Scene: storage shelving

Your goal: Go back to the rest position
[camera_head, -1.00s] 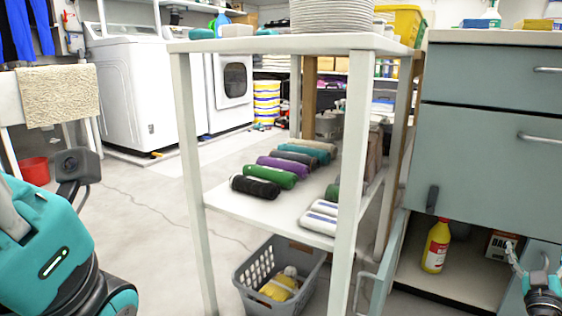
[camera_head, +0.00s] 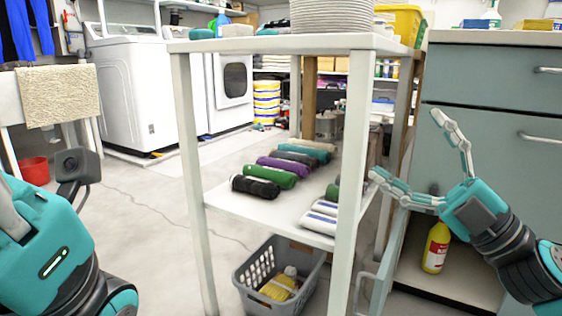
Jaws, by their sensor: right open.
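My right gripper (camera_head: 405,155) is in the right of the head view. Its two fingers are spread wide and nothing is between them. It is in front of the teal drawer cabinet (camera_head: 485,92), beside the right post of the white shelf unit (camera_head: 250,207). My left arm (camera_head: 50,235) shows at the lower left, folded near the camera. I cannot make out the left gripper's fingers.
The shelf holds rolled towels (camera_head: 277,165) and stacked plates (camera_head: 331,16). A grey basket (camera_head: 245,290) with a yellow item stands beneath. The cabinet's lower door (camera_head: 375,290) is open, with a yellow bottle (camera_head: 436,246) inside. Free floor (camera_head: 140,215) lies to the left.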

